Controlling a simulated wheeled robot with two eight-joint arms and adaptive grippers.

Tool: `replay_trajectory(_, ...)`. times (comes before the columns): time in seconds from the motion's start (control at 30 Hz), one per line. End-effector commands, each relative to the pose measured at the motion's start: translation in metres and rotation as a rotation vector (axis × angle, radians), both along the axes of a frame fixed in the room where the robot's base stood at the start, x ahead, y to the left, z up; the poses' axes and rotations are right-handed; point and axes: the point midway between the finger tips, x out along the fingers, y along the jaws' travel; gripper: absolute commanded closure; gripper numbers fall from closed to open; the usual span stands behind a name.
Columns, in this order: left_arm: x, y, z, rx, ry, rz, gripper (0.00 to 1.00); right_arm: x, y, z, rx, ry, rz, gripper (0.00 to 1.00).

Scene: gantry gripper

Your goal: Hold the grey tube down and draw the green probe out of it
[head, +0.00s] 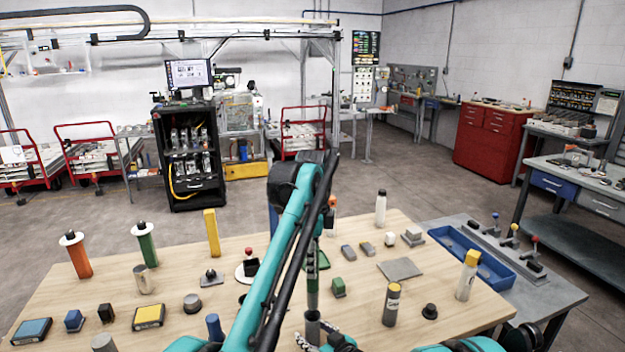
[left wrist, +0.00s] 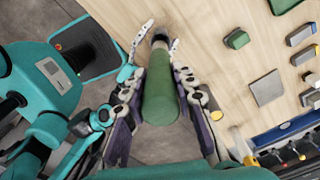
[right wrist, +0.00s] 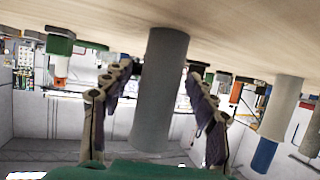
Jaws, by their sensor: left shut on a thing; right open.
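The green probe (head: 312,290) stands roughly upright over the grey tube (head: 312,326) in the head view. My left gripper (head: 317,264) is shut on the probe; in the left wrist view the probe (left wrist: 160,95) runs between its fingers. Whether the probe's lower end is still inside the tube is hard to tell. My right gripper (right wrist: 160,70) is open, with one finger on each side of the grey tube (right wrist: 160,95) in the right wrist view. The tube stands on the table. My arms hide part of both in the head view.
The wooden table (head: 120,290) holds many loose parts. A grey cylinder with a yellow band (head: 391,305) and a yellow-topped cylinder (head: 467,276) stand to the right. A flat grey plate (head: 400,269) lies behind them. A blue tray (head: 470,250) is at the far right.

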Motion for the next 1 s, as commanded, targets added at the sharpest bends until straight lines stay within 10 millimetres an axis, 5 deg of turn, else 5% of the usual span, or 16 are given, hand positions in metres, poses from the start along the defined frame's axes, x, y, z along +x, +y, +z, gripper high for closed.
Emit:
replay_trajectory(0.17,0.000,0.000,0.000,0.000,0.000,0.000,1.00,-0.006,-0.005,0.004,0.000,0.000,-0.001,0.42)
replay_trajectory(0.7,0.000,0.000,0.000,0.000,0.000,0.000,1.00,-0.085,-0.056,0.042,0.000,0.000,-0.002,0.42)
replay_trajectory(1.0,0.000,0.000,0.000,0.000,0.000,0.000,1.00,-0.093,-0.061,0.046,0.000,0.000,0.000,0.42)
